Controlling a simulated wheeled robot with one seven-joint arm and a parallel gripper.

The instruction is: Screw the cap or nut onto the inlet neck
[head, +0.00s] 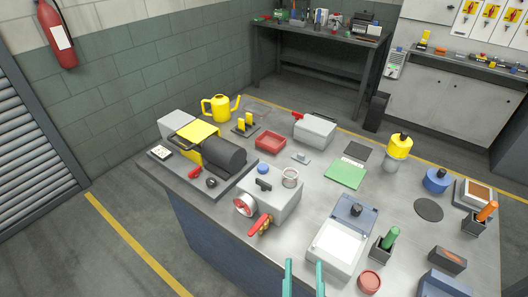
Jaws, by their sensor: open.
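A grey pump box (274,203) stands near the front middle of the bench. An open ring-like neck (290,178) rises from its top right. A small black fitting (264,184) is on its top left, and a round port with a red face (244,205) is on its left side. A blue round cap (262,168) sits just behind the box. A red round lid (370,281) lies near the front edge. I cannot tell which part is the cap or nut for the neck. My gripper (304,268) has two teal fingers apart, empty, in front of the box.
A red-handled valve (260,225) projects from the box's front. A black and yellow pump (222,155) stands on a tray at left. A white-topped device (338,243) stands to the right, beside a green-handled tool (390,238).

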